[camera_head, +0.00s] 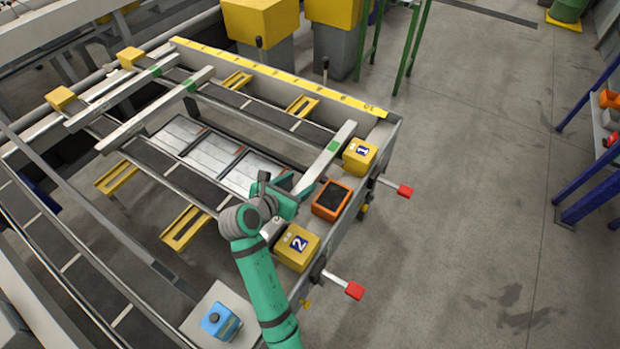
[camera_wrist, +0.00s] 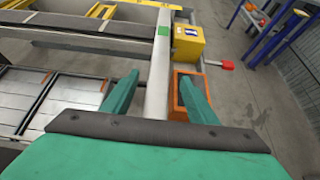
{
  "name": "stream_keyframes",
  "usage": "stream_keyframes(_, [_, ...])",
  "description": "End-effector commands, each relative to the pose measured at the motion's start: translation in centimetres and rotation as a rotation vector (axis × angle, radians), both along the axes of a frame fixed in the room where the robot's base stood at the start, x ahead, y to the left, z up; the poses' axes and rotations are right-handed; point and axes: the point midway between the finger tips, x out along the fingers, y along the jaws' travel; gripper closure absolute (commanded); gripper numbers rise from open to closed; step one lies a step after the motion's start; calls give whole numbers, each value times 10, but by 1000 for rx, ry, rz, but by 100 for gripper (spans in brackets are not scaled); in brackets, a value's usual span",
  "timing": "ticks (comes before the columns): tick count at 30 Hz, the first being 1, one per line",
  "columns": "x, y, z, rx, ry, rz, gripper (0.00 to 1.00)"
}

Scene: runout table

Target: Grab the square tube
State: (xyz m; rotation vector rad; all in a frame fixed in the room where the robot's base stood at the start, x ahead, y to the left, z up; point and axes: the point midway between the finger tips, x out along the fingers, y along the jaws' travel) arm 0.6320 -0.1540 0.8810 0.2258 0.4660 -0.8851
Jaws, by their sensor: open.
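A pale grey square tube (camera_head: 328,155) with a green mark lies across the right part of the runout table, beside yellow block 1. In the wrist view the tube (camera_wrist: 160,65) runs lengthwise between the two green fingers of my gripper (camera_wrist: 157,85). The fingers are open, with a gap on each side of the tube. I cannot tell how far the fingertips reach down beside it. Two similar tubes with green marks, a nearer one (camera_head: 150,112) and a farther one (camera_head: 120,96), lie at the left.
An orange tray (camera_head: 331,200) with a dark inside sits right of the tube, under the right finger in the wrist view. Yellow block 1 (camera_head: 360,156) and block 2 (camera_head: 297,247) flank it. Red-ended handles stick out right. A yellow ruler (camera_head: 270,76) edges the back.

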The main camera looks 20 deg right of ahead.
Motion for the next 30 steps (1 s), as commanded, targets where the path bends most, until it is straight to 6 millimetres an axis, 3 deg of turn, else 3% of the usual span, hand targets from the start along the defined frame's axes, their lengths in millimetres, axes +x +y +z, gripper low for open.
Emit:
stream_keyframes(7, [9,-12,-9,0,1,-2,47])
stream_keyframes(15, [27,-41,-29,-1,0,-12,47])
stream_keyframes(26, [33,-42,-33,0,-1,-3,47])
stream_keyframes(30, [33,-41,-33,0,0,-1,80])
